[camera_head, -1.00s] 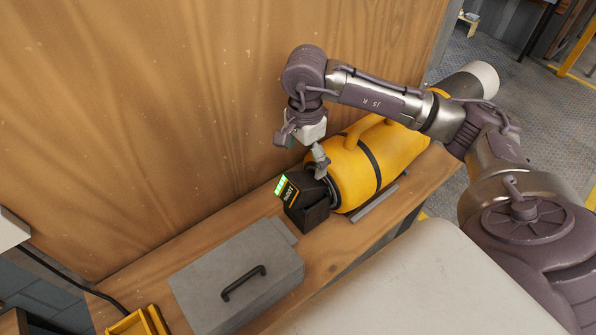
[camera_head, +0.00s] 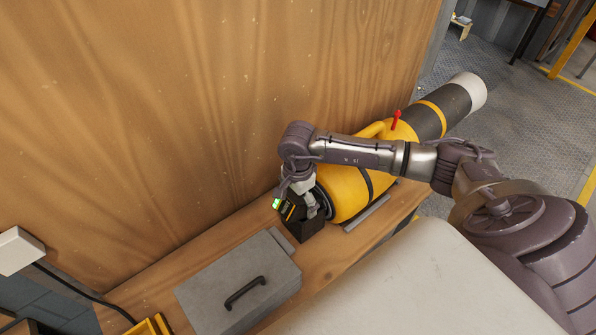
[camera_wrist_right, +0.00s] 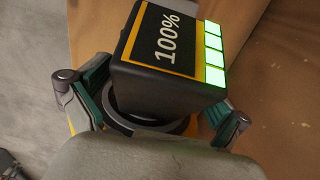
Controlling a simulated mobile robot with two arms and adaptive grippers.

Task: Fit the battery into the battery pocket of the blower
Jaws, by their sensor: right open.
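The yellow and black blower (camera_head: 347,190) lies on the wooden bench, its white-tipped nozzle pointing to the upper right. A black box-like pocket (camera_head: 305,230) is at its near left end. The black battery (camera_head: 287,209), with a yellow-edged label and green lights, stands tilted at this pocket; how deep it sits is hidden. My right gripper (camera_head: 304,203) is over the battery. In the right wrist view, the open fingers (camera_wrist_right: 152,100) are on either side of the battery (camera_wrist_right: 150,75), which reads 100%. I cannot tell whether they touch it. My left gripper is not in view.
A grey case (camera_head: 238,290) with a black handle lies left of the pocket on the bench. A wooden wall (camera_head: 200,100) rises close behind. A yellow bin (camera_head: 148,328) is at the bottom left, near a white box (camera_head: 18,250) with a black cable.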

